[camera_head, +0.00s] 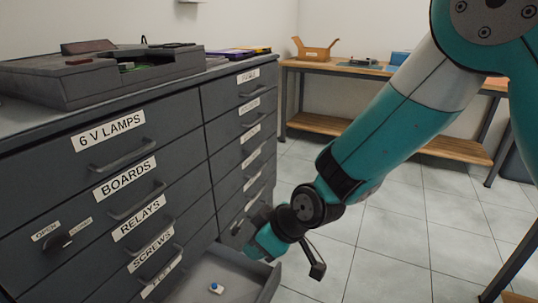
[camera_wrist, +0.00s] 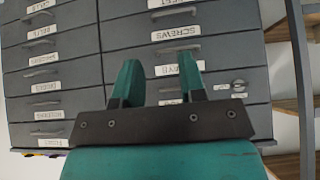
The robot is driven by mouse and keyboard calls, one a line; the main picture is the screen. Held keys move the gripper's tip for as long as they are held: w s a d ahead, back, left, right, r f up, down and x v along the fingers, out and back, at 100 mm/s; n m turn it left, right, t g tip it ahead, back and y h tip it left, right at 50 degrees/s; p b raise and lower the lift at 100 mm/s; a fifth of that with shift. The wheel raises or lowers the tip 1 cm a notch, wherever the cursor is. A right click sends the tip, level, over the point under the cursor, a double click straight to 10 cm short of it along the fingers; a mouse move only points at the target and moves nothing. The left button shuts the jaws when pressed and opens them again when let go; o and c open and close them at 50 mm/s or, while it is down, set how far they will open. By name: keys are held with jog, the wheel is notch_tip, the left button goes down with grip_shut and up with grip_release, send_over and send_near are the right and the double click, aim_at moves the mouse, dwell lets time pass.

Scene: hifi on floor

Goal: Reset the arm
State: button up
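My gripper (camera_head: 262,243) is at the lower middle of the head view, at the end of my teal arm, in front of the grey drawer cabinet (camera_head: 60,188). In the wrist view, the two teal fingers of my gripper (camera_wrist: 159,62) stand apart with nothing between them. The cabinet fronts lie beyond them. In the head view, the gripper is close to an open drawer (camera_head: 262,283); I cannot tell whether it touches it. A small blue and white object (camera_head: 216,288) lies in that drawer.
A grey device (camera_head: 100,78) and folders (camera_head: 235,54) lie on the cabinet top. Tiled floor (camera_head: 385,225) is clear right of the cabinet. A table leg (camera_head: 512,268) shows at lower right.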

jog(key=s+d+r+m+g+h, duration=0.25)
jog(key=s+d+r+m, duration=0.35)
jog(key=s+d+r, duration=1.1)
notch_tip(320, 180, up, 19)
jog(key=s+p, duration=0.1)
jog(key=p, duration=1.9)
jog(key=shift+s+g, duration=0.3)
jog(key=shift+g, duration=0.05)
